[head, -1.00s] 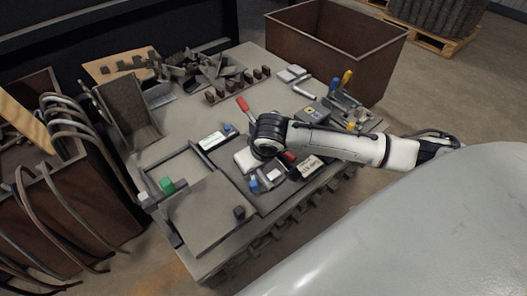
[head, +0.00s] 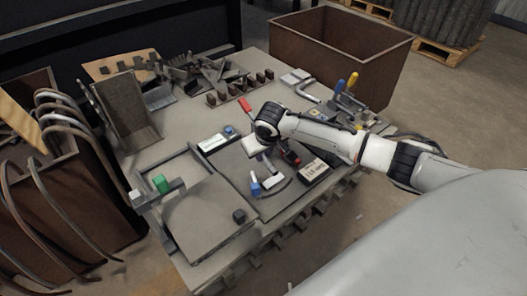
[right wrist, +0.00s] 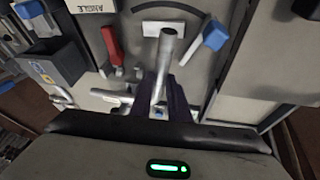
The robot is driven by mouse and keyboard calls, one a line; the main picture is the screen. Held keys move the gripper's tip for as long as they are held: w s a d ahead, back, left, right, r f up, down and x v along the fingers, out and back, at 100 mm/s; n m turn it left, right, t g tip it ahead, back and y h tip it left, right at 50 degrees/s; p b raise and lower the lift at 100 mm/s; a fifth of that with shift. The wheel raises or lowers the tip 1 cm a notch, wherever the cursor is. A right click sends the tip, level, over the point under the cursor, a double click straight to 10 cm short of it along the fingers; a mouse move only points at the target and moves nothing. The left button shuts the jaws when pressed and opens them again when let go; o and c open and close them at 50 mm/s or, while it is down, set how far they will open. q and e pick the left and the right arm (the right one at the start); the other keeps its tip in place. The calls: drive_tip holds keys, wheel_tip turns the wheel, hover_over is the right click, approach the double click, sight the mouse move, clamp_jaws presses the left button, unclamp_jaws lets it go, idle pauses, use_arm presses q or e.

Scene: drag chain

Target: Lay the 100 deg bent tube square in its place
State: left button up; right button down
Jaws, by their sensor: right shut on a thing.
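My right gripper (right wrist: 157,108) is shut on a silver tube (right wrist: 166,62) in the right wrist view. One leg of the tube points away from the fingers, its open end towards the top. Another silver piece (right wrist: 108,96) runs left from the fingers; I cannot tell whether it belongs to the same tube. In the head view my right gripper (head: 262,143) hangs over the dark mat (head: 232,163) near the middle of the table, and hides what it holds. My left gripper is not in view.
A green block (head: 160,184) sits on a grey frame at left. A brown crate (head: 340,60) stands behind the table.

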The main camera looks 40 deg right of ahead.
drive_tip(key=shift+a, duration=0.1)
drive_tip(key=shift+f+b, duration=1.05)
drive_tip(key=shift+f, duration=1.25)
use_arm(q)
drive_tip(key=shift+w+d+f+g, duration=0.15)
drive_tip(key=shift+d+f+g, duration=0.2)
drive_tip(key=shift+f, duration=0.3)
use_arm(e)
drive_tip(key=shift+f, duration=0.2)
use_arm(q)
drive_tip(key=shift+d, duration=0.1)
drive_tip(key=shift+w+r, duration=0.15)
use_arm(e)
drive_tip(key=shift+p, duration=0.4)
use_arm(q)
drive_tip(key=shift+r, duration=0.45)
